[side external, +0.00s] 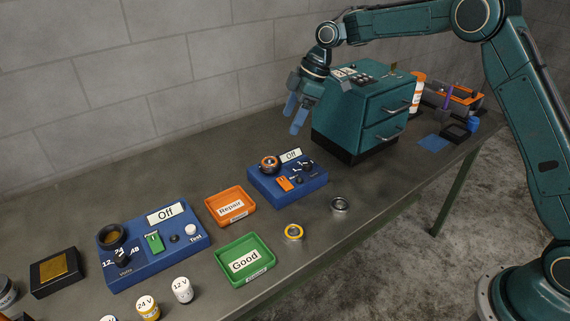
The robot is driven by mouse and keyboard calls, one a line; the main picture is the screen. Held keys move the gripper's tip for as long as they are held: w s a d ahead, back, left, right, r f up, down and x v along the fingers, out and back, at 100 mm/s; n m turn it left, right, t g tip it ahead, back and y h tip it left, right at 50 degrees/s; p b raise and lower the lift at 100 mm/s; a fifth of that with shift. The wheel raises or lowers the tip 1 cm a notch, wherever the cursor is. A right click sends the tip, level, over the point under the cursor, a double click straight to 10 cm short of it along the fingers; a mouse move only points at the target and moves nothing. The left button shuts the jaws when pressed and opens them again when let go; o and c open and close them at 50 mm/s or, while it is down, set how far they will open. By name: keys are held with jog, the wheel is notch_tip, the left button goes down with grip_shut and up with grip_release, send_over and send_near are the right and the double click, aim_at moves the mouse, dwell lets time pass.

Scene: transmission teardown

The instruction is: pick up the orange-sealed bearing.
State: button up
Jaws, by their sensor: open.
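A small ring-shaped bearing with a yellow-orange face (293,232) lies flat on the bench, right of the green "Good" tray. A second ring with an orange-brown band and dark centre (269,163) sits on top of the blue tester box (303,199). I cannot tell for sure which of the two is the orange-sealed bearing. A grey metal bearing (340,205) lies on the bench to the right. My gripper (294,119) is open, with blue fingers pointing down. It is empty, up behind the tester box and beside the teal cabinet, apart from all the bearings.
An orange "Repair" tray (249,218) and a green "Good" tray (266,279) stand left of the bearings. A teal drawer cabinet (345,115) stands close to my gripper. A larger blue voltage box (190,258) and small labelled cylinders (182,290) are at left. Bench around the bearings is clear.

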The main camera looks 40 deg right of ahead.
send_over(271, 159)
jog(key=s+d, duration=0.1)
jog(key=d, duration=0.1)
jog(key=f, duration=0.7)
jog(key=shift+s+d+f, duration=0.2)
jog(key=shift+x, duration=2.6)
jog(key=shift+w, duration=0.15)
jog(key=shift+r, duration=0.1)
jog(key=c, duration=1.2)
jog(key=shift+r, duration=0.15)
notch_tip(271, 159, up, 20)
jog(key=shift+f, duration=0.25)
